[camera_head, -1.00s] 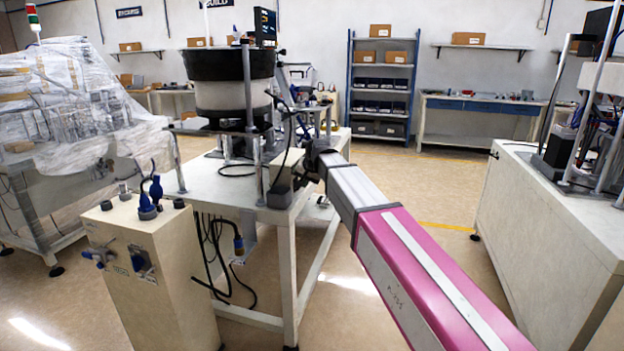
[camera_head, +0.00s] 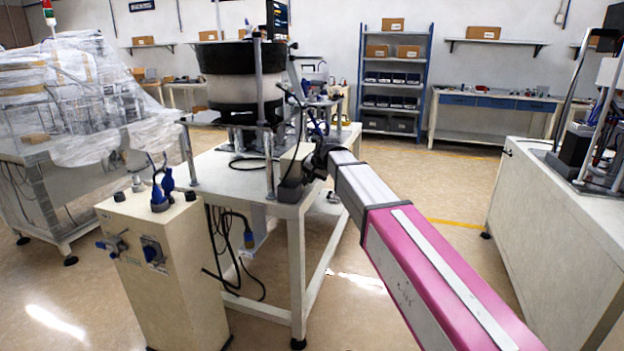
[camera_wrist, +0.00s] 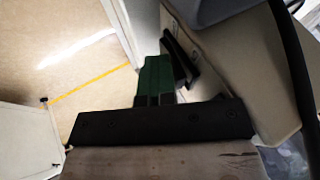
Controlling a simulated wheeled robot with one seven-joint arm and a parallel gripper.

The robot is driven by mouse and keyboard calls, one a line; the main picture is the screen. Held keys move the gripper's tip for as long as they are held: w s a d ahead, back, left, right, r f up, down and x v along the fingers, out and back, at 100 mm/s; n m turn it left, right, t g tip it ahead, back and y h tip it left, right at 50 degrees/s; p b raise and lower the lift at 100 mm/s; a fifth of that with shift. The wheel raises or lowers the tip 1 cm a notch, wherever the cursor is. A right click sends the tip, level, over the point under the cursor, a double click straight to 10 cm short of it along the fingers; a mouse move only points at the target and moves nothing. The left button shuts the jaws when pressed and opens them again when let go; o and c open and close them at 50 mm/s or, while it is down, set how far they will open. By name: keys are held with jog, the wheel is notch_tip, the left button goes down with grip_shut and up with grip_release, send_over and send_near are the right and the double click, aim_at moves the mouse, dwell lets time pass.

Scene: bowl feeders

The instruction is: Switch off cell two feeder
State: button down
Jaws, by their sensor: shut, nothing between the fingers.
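The bowl feeder (camera_head: 232,92), with a dark upper bowl and a pale lower part, stands on a cream table (camera_head: 230,180). A small cream box (camera_head: 291,165) is at the table's near right corner. In the wrist view a cream housing (camera_wrist: 235,70) carries a black lever-like part (camera_wrist: 180,62) on its face. My gripper (camera_wrist: 155,62) has green fingers, shut and empty, close beside this black part. I cannot tell whether they touch. In the head view my gripper is largely hidden at the arm's far end, by the small box.
A cream cabinet (camera_head: 165,275) with blue connectors stands at the front left. A plastic-wrapped machine (camera_head: 70,100) is at the left. A white machine base (camera_head: 560,220) is at the right. Open floor (camera_head: 440,190) lies between it and the table. Dark cables (camera_head: 232,250) hang under the table.

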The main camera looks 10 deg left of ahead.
jog(key=shift+r, duration=0.8)
jog(key=d+v, duration=0.2)
jog(key=v, duration=1.1)
jog(key=shift+w+f, duration=0.4)
jog(key=shift+a, duration=0.15)
